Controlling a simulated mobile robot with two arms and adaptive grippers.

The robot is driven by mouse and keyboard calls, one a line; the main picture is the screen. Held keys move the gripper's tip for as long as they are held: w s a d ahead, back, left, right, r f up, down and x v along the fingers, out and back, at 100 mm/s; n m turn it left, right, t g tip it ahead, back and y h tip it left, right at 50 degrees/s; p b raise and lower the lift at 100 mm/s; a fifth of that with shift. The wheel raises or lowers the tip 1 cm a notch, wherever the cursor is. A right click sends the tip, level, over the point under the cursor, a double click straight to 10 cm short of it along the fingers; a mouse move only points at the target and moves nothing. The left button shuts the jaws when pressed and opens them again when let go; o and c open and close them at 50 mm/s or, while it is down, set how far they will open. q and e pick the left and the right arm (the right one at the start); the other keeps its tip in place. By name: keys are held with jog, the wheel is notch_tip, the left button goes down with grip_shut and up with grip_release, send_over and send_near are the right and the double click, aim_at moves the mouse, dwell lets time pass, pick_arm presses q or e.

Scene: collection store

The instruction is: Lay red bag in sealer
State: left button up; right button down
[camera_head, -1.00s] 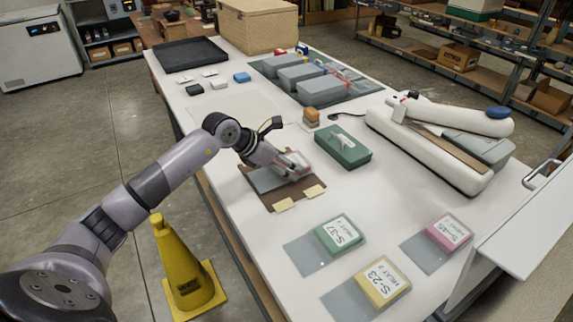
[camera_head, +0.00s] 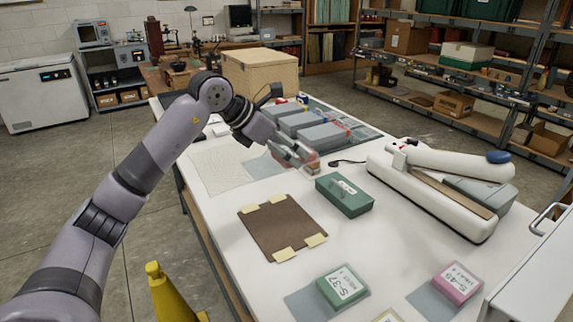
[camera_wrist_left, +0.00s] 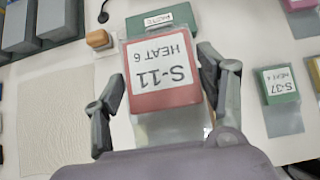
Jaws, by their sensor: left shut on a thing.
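My left gripper (camera_head: 290,158) is shut on the red bag (camera_wrist_left: 165,82), holding it above the table behind the brown board. In the left wrist view the bag carries a white label reading S-11, HEAT 6, and its clear part hangs between the fingers. In the head view the fingers partly hide the red bag (camera_head: 309,160). The white sealer (camera_head: 430,200) stands to the right on the table, its long arm with a blue knob (camera_head: 498,157) raised at an angle over the base. The right gripper is not in view.
A green box (camera_head: 344,195) lies between the gripper and the sealer. The brown board (camera_head: 282,228) with cream tabs is bare. Green bag (camera_head: 342,287) and pink bag (camera_head: 457,282) lie at the front. Grey boxes (camera_head: 322,138) stand behind.

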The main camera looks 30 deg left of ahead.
pick_arm(q)
jog(key=shift+r, duration=0.55)
jog(key=shift+s+d+f, duration=0.2)
jog(key=shift+d, duration=0.2)
jog(key=s+d+f+n+y, duration=0.1)
jog(key=s+d+n+y, duration=0.1)
jog(key=s+d, duration=0.3)
jog(key=s+d+f+n+t+y, duration=0.1)
jog(key=s+d+f+n+y, duration=0.1)
jog(key=s+d+n, duration=0.2)
jog(key=d, duration=0.2)
jog(key=shift+s+d+f+y, duration=0.2)
jog(key=shift+s+d+y, duration=0.1)
jog(key=shift+s+d, duration=0.1)
